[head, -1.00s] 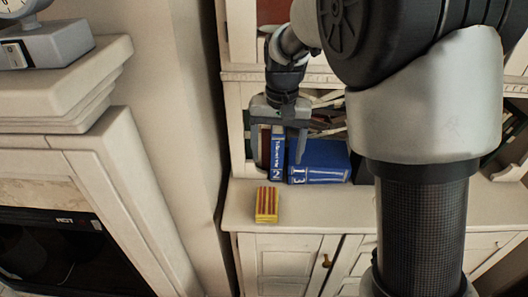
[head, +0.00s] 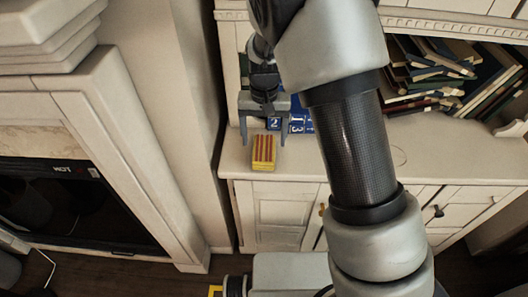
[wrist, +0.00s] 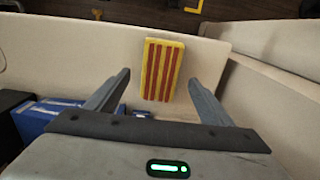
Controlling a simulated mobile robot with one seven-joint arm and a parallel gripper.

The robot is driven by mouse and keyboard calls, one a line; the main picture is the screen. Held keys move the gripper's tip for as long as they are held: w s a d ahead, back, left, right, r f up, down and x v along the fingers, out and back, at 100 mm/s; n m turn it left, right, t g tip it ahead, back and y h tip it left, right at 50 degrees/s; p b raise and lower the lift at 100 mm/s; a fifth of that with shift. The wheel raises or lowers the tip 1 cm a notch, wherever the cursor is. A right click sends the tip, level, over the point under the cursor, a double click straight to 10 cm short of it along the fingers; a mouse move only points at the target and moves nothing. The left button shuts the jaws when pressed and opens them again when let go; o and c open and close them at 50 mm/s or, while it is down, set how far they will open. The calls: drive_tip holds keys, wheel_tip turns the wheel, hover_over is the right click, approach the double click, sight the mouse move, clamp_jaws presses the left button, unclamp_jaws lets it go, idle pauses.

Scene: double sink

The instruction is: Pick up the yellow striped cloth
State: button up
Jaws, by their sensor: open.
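The yellow striped cloth (head: 263,152) is a small folded block with red stripes. It lies on the cream cabinet top near its front left corner. In the wrist view the cloth (wrist: 162,70) is just beyond and between my two fingertips. My gripper (head: 262,141) is open and empty, pointing down above and behind the cloth. In the wrist view its fingers (wrist: 158,78) stand wide on both sides, and I see no contact with the cloth.
Blue books (head: 290,124) stand behind my gripper on the cabinet top (head: 300,165). More books (head: 440,75) lean on the shelf to the right. A wall edge and a fireplace surround (head: 120,110) are to the left.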

sight(264, 147)
wheel_tip(264, 147, down, 5)
drive_tip(key=shift+w+f+b, duration=0.1)
drive_tip(key=shift+w+b, duration=0.05)
drive_tip(key=shift+b, duration=0.25)
drive_tip(key=shift+c, duration=0.3)
drive_tip(key=c, duration=1.1)
drive_tip(key=shift+c, duration=0.3)
wheel_tip(264, 147, up, 10)
drive_tip(key=shift+r+p, duration=0.1)
drive_tip(key=shift+p, duration=0.6)
